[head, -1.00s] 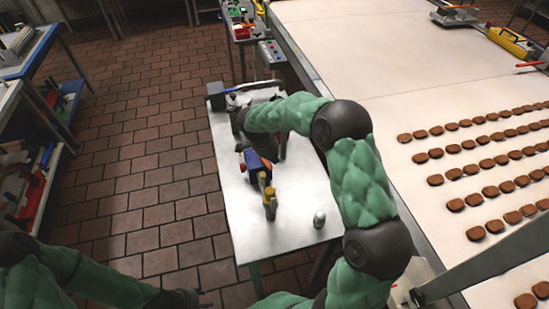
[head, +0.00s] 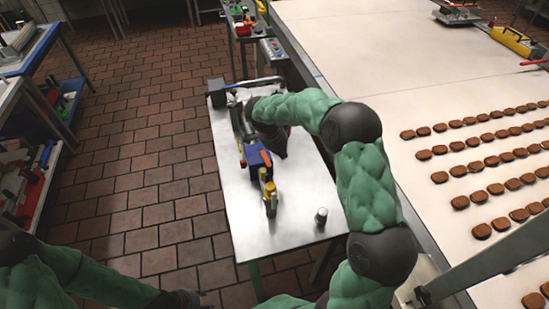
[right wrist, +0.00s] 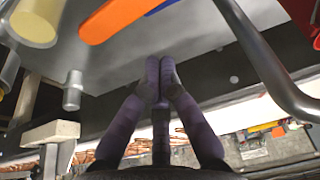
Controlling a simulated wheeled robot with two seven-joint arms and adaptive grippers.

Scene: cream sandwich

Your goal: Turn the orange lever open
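The orange lever (right wrist: 112,18) shows as a flat rounded bar at the top of the right wrist view, with a strip of blue behind its right end. In the head view a small orange part (head: 241,159) shows left of the blue box (head: 258,157) on the metal table; I cannot tell whether it is the lever. My right gripper (right wrist: 160,65) has its two dark fingers together, with nothing seen between them, apart from the lever. In the head view my right gripper (head: 279,150) is over the table, right of the box. My left gripper (head: 182,299) is small and dark at the bottom.
A yellow fitting (head: 266,183) stands in front of the box, and a small metal cylinder (head: 321,217) at the table's right. In the wrist view, a curved metal tube (right wrist: 272,62) is on the right and a cream cylinder (right wrist: 38,20) top left. A conveyor (head: 400,95) carries brown biscuits.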

